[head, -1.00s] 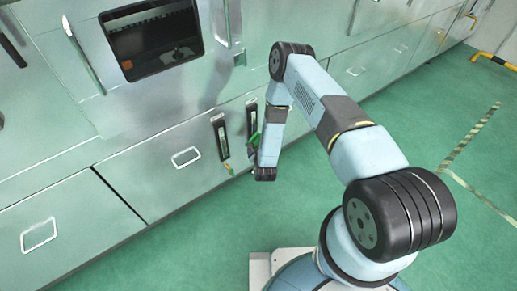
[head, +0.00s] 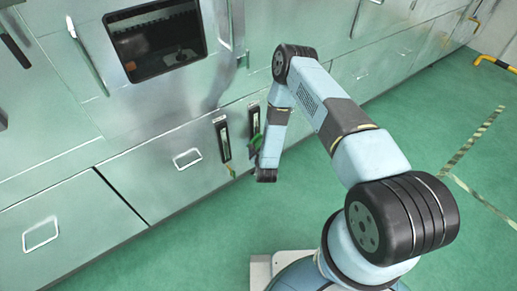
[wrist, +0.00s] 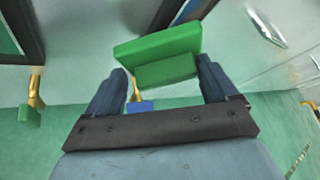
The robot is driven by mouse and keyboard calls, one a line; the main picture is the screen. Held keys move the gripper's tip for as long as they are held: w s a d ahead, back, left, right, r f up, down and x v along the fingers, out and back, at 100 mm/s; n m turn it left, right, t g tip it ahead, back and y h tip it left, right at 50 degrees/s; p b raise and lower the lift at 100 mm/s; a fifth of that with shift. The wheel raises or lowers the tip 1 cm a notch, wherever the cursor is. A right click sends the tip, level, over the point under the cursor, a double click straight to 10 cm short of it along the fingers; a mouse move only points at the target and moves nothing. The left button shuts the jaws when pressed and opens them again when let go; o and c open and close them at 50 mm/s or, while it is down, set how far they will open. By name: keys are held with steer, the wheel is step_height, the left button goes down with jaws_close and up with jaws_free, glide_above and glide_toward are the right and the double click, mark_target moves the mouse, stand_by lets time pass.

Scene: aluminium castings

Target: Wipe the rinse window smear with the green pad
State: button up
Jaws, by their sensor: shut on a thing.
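My gripper (wrist: 161,78) is shut on the green pad (wrist: 158,47), which sits crosswise between its two blue fingers in the wrist view. The pad (head: 255,141) also shows as a small green patch beside my wrist in the head view. Two narrow upright dark-framed windows are set in the lower cabinet front, a left one (head: 222,138) and a right one (head: 254,120). The pad is close to the right one; I cannot tell whether it touches. In the wrist view the pad hides part of a dark frame (wrist: 168,12). I cannot make out a smear or a label.
A yellow valve with a green handle (wrist: 30,116) is at left in the wrist view, and one with a blue handle (wrist: 140,107) lies just below the pad. A large dark window (head: 156,42) and drawer handles (head: 187,158) are on the cabinets. The green floor (head: 440,130) is clear.

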steer(key=shift+w+a, duration=0.35)
steer(key=shift+w, duration=0.1)
stand_by(0.3)
steer(key=shift+d, duration=0.1)
